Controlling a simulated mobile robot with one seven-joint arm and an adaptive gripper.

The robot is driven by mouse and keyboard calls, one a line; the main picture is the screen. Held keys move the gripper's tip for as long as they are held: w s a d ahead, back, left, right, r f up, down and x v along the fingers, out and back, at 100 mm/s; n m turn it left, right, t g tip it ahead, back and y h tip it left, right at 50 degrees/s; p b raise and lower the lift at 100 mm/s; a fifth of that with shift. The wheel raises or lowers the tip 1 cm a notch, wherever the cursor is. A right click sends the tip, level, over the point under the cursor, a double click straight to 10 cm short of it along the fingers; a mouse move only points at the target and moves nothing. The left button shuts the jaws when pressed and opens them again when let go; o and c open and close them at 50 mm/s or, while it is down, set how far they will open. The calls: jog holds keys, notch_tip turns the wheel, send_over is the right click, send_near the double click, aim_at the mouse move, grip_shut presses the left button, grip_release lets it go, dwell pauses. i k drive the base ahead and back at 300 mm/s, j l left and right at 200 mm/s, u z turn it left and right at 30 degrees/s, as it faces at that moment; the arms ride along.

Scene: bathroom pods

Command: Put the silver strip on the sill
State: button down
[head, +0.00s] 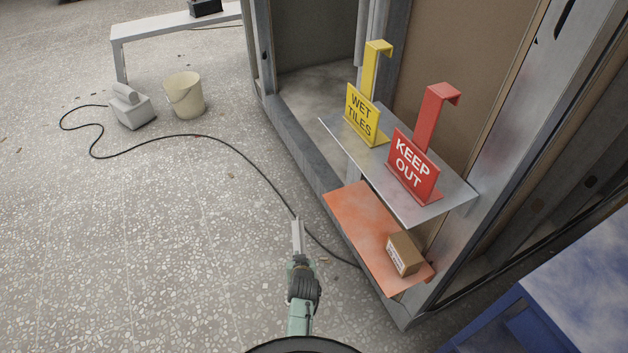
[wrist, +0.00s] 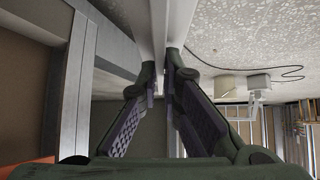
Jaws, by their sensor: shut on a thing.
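The silver strip (head: 297,236) is a thin, pale metal piece standing up from the fingertips of my gripper (head: 299,262). My gripper is shut on it and holds it in front of the pod, left of the shelves. In the wrist view the strip (wrist: 172,22) runs away from between the two dark fingers (wrist: 160,75). Its far end is hard to make out there. No part is labelled as the sill. A grey metal ledge (head: 440,208) juts from the pod opening, with an orange ledge (head: 350,210) below it. The pod's bottom frame rail (head: 296,146) runs along the floor.
A yellow WET TILES sign (head: 362,113) and a red KEEP OUT sign (head: 412,165) stand on the grey ledge. A small cardboard box (head: 404,253) sits on the orange ledge. A cable (head: 220,143), bucket (head: 184,97) and blue bin-like object (head: 545,315) are around.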

aim_at(304, 141)
jog(key=i+j, duration=0.15)
jog(key=i, duration=0.4)
jog(key=i+j, duration=0.2)
jog(key=i, duration=0.35)
jog(key=i+j, duration=0.15)
jog(key=i, duration=0.4)
jog(key=i+j+z, duration=0.1)
jog(key=i, duration=0.5)
